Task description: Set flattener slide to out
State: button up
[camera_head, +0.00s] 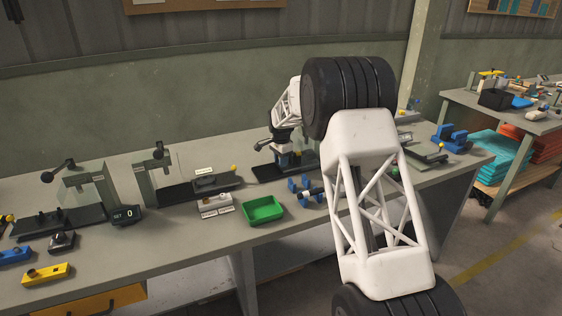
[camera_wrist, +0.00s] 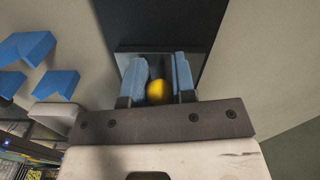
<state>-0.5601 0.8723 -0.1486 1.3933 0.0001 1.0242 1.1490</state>
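In the wrist view, a yellow round knob (camera_wrist: 157,92) sits between the two blue fingers of my gripper (camera_wrist: 160,72). The left finger is very close to the knob, and a thin gap shows on the right. A grey plate (camera_wrist: 125,50) and a dark base lie beyond the fingertips. In the head view, my gripper (camera_head: 290,158) points down over a bench station with a black base (camera_head: 265,173) and a dark lever (camera_head: 263,145). My arm and gripper hide the knob there. No label shows which station is the flattener, and the slide's position cannot be read.
A station with a yellow-knobbed slide (camera_head: 212,183) stands to the left. A green tray (camera_head: 262,209), blue blocks (camera_head: 305,188) and a white labelled block (camera_head: 215,205) lie in front. Another station (camera_head: 425,155) and a blue holder (camera_head: 452,138) stand to the right.

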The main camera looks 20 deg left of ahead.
grip_shut()
jog(key=s+a, duration=0.9)
jog(key=shift+s+a, duration=0.25)
jog(key=shift+o, duration=2.2)
grip_release()
jog(key=shift+s+a, duration=0.1)
jog(key=shift+o, duration=0.8)
jog(key=shift+r, duration=0.1)
notch_tip(320, 180, up, 8)
